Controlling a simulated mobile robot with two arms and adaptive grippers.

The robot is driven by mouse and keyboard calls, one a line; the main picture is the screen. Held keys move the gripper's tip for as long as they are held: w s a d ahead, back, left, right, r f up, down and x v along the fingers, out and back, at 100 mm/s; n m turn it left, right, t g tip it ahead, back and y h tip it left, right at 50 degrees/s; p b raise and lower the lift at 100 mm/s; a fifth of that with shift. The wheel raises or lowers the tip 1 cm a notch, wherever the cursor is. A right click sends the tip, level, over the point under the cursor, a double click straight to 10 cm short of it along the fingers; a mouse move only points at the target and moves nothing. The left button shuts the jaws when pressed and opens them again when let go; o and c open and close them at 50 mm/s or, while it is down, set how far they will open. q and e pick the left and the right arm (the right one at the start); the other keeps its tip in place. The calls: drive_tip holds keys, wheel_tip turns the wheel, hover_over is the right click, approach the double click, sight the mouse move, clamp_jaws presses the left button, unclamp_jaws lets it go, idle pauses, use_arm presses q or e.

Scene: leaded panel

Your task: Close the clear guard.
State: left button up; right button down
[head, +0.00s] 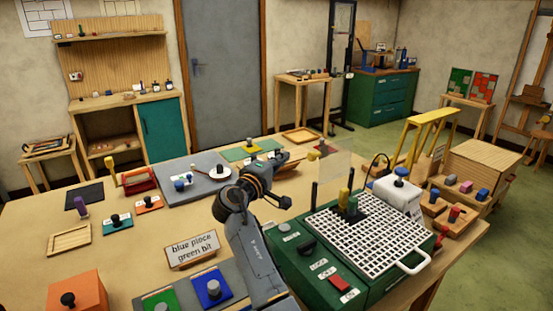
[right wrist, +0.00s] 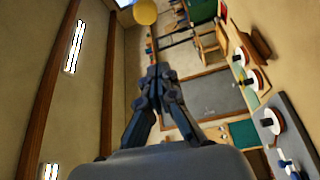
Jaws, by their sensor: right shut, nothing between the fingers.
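The clear guard (head: 336,164) is a pale see-through pane standing raised above the back of the green machine (head: 300,262), beside dark upright posts. My left gripper is not in view.
A white bottle-like container (head: 400,190) stands right behind the grid. A sign (head: 191,249) and coloured knobbed blocks lie left of my right arm. A red switch (head: 339,284) is on the machine's front. A yellow trestle-like frame (head: 425,135) stands at the back right.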

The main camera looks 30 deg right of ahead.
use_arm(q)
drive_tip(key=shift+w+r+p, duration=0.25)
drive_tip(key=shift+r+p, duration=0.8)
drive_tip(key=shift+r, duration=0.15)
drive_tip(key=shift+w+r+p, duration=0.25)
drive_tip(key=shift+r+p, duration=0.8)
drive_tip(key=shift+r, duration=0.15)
use_arm(e)
drive_tip(key=shift+s+d+f, duration=0.1)
drive_tip(key=shift+s+d, duration=0.1)
drive_tip(key=shift+d, duration=1.2)
drive_tip(key=shift+s+d+f, duration=0.1)
drive_tip(key=shift+s+d, duration=0.05)
drive_tip(key=shift+d, duration=1.2)
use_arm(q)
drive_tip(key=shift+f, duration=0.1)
